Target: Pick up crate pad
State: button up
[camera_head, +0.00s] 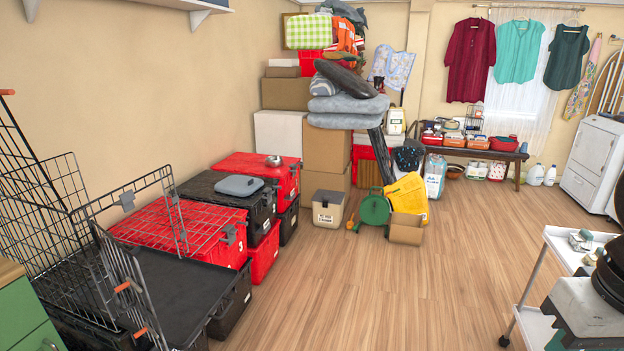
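Grey, thick, soft pads (348,104) lie stacked on top of the tall pile of boxes in the middle; they look like crate pads. A dark oval cushion (346,79) leans over them, and a striped rolled item (323,86) sits at their left end. A small flat grey piece (239,185) lies on a black tote; I cannot tell whether it is a pad or a lid. An open wire crate (75,215) stands at the left. I cannot make out a separate pad inside it. My gripper is not in view.
Red and black totes (262,245) line the left wall. A white cart (536,325) is at right. The wooden floor between is clear.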

aim_at(236, 185)
jog(key=i, duration=1.95)
jog(key=u, duration=0.65)
jog(key=i, duration=1.95)
jog(key=u, duration=0.65)
jog(key=i, duration=0.35)
jog(key=u, duration=0.1)
